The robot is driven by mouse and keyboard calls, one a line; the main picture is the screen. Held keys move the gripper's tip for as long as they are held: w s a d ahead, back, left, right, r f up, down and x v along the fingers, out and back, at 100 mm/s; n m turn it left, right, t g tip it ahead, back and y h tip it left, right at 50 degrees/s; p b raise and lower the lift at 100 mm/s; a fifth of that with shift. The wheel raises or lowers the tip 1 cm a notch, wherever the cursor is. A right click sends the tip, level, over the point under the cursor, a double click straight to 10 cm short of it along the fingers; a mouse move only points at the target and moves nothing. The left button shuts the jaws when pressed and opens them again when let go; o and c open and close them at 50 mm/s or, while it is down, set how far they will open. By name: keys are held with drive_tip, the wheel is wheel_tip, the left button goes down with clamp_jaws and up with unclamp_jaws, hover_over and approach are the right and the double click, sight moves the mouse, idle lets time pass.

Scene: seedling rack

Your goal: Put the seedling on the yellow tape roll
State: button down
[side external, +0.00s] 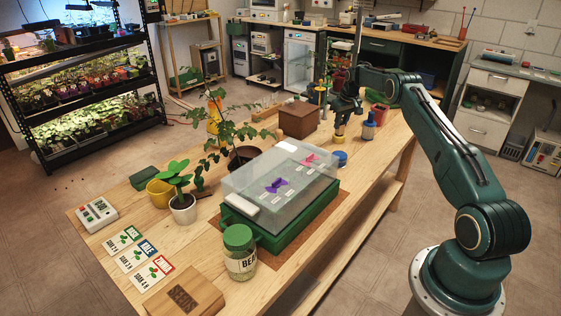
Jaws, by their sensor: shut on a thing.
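My gripper (339,128) is at the far part of the wooden table, pointing down, small and dark in the picture. It is shut on a small yellow thing (338,139) at its fingertips; whether this is the yellow tape roll or something else, I cannot tell. A blue round thing (340,157) lies on the table just below it. A seedling with broad green leaves (173,171) stands upright in a white pot (183,209) at the near left, well away from my gripper. No other yellow tape roll is clear to me.
A clear-lidded green propagator (262,238) fills the table's middle. A leafy plant in a dark pot (243,160) stands behind it. A brown box (298,119), blue bottle (369,131) and red pot (380,112) are near my gripper. A bean jar (240,262) and seed packets (135,255) are at the front.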

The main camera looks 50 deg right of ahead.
drive_tip(key=shift+f, duration=0.2)
drive_tip(key=c, duration=1.2)
unclamp_jaws()
drive_tip(key=shift+r, duration=0.1)
drive_tip(key=v, duration=1.2)
